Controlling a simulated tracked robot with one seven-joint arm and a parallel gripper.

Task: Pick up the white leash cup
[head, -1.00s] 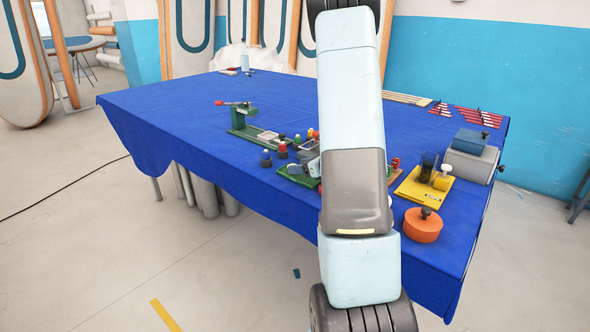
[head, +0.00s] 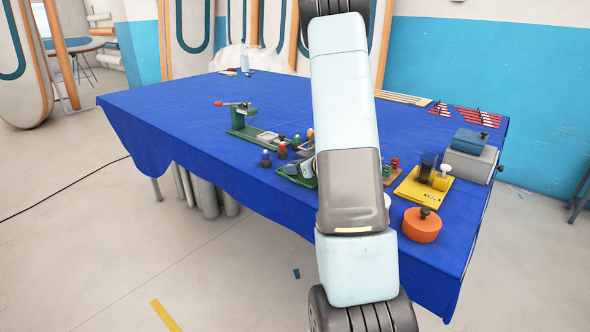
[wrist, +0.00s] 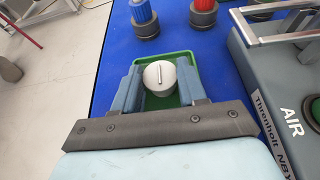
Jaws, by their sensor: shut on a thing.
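The white leash cup (wrist: 160,79), round with a slot across its top, is in the middle of the wrist view. My gripper (wrist: 158,70) has one blue-grey finger on each side of the cup and is shut on it. The cup is over a small green tray (wrist: 176,57); whether it still touches the tray I cannot tell. In the head view my arm hides the cup and most of the gripper; the green tray (head: 288,177) shows partly to the left of the arm.
In the wrist view a blue-topped piece (wrist: 143,17) and a red-topped piece (wrist: 203,14) stand beyond the tray. A grey unit marked AIR (wrist: 270,85) is close on the right. In the head view an orange round container (head: 422,225) is right of my arm; the blue table's left (head: 175,110) is clear.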

